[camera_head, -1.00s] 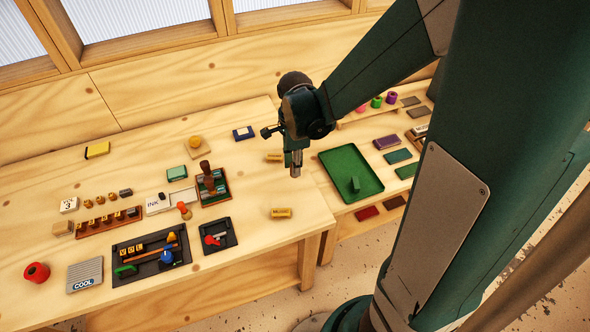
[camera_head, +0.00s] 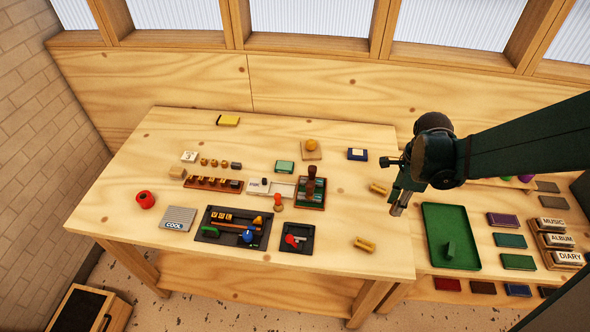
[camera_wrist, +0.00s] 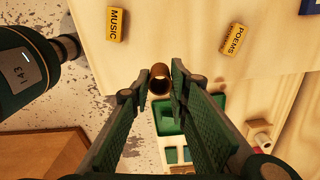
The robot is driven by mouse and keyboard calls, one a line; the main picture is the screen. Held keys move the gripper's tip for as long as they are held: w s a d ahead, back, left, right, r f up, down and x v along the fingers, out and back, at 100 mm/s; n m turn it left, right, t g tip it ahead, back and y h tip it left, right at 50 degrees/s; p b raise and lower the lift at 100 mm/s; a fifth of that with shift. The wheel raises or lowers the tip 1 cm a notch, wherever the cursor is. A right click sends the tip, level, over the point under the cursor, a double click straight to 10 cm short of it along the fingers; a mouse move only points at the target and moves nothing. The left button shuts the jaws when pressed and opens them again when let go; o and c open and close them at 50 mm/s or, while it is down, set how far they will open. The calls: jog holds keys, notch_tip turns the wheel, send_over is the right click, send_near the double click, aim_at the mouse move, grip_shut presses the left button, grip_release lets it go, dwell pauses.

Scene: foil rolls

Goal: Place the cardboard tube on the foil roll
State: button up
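My gripper (camera_head: 401,201) hangs over the gap by the right end of the wooden table, pointing down. In the wrist view its fingers (camera_wrist: 159,84) close on both sides of a brown hollow cardboard tube (camera_wrist: 159,79), whose open end faces the camera. The tube's lower end (camera_head: 397,210) shows small below the fingers in the head view. A red foil roll (camera_head: 145,199) with a dark core hole stands upright at the table's left end, far from my gripper. Nothing sits on it.
Two yellow labelled blocks, MUSIC (camera_wrist: 117,23) and POEMS (camera_wrist: 233,39), lie on the table near my gripper. A green tray (camera_head: 432,223) is on the right bench. Stamping tools, a black tray (camera_head: 208,219) and a tall handled stamp (camera_head: 311,184) stand between gripper and red roll.

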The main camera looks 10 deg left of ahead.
jog(key=w+a+r+n, duration=0.15)
jog(key=w+a, duration=0.35)
jog(key=a, duration=0.6)
jog(key=w+a+r+n+p, duration=0.1)
jog(key=w+a+n, duration=0.3)
jog(key=a, duration=0.6)
jog(key=w+a+r+n, duration=0.1)
jog(key=w+a, duration=0.5)
jog(key=a, duration=0.5)
jog(key=s+a+r+n+p, duration=0.1)
jog(key=s+a+n, duration=0.15)
jog(key=a, duration=1.55)
jog(key=s+a+n, duration=0.2)
jog(key=a+n, duration=0.1)
jog(key=a, duration=1.4)
jog(key=s+a+n, duration=0.1)
jog(key=s+a, duration=0.5)
jog(key=a, duration=0.4)
jog(key=s+a+n+p, duration=0.1)
jog(key=s+a+n, duration=0.1)
jog(key=s+a, duration=0.4)
jog(key=a, duration=0.5)
jog(key=shift+s+r, duration=0.15)
jog(key=shift+s, duration=0.05)
jog(key=shift+a, duration=0.1)
jog(key=shift+f, duration=3.15)
